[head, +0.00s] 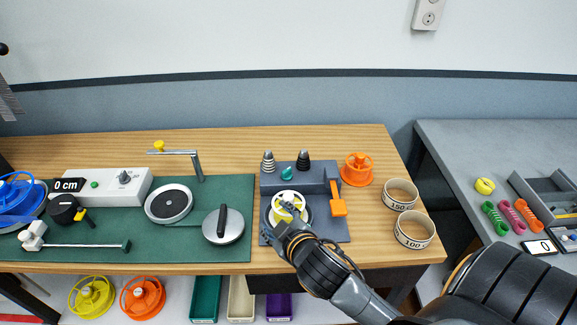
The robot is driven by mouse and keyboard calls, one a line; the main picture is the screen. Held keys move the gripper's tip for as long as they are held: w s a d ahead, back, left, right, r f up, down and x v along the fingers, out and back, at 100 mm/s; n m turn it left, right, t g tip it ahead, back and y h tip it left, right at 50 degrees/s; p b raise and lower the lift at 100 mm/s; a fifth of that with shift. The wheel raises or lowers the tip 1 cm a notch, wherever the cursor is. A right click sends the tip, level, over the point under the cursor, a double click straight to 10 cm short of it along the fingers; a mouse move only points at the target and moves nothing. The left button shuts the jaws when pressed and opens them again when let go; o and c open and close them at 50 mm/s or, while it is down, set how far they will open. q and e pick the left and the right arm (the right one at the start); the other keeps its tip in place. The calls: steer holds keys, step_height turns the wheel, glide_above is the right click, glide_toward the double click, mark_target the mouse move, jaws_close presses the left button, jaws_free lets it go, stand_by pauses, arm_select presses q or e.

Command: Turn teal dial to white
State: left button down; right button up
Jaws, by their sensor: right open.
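The small teal dial (287,173) sits on the front of a grey block fixture (313,174), between two ribbed cones. Its pointer direction and any white mark are too small to make out. My right gripper (286,216) is open, in front of and below the dial. It hangs over a round white and yellow piece (288,202) on the fixture's base and hides part of it. I cannot tell whether it touches that piece. The gripper is apart from the dial. My left gripper is not in view.
A silver-striped cone (268,162) and a black cone (303,160) flank the dial closely. An orange lever (338,205) and orange spool (357,169) stand to the right, with two labelled rings (401,194).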

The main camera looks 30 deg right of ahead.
steer(key=w+a+r+n+t+y, duration=0.2)
steer(key=w+r+n+t, duration=0.4)
steer(key=r, duration=0.5)
steer(key=w+a+r+n+y, duration=0.3)
steer(key=a+r+n+y, duration=0.65)
steer(key=n+y, duration=0.4)
steer(key=n+g+h, duration=1.3)
steer(key=n+g, duration=0.1)
glide_toward(287, 169)
steer(key=shift+y, duration=0.25)
steer(key=p+x, duration=0.3)
steer(key=x, duration=0.5)
steer(key=shift+d+f, duration=0.15)
steer(key=shift+f, duration=0.15)
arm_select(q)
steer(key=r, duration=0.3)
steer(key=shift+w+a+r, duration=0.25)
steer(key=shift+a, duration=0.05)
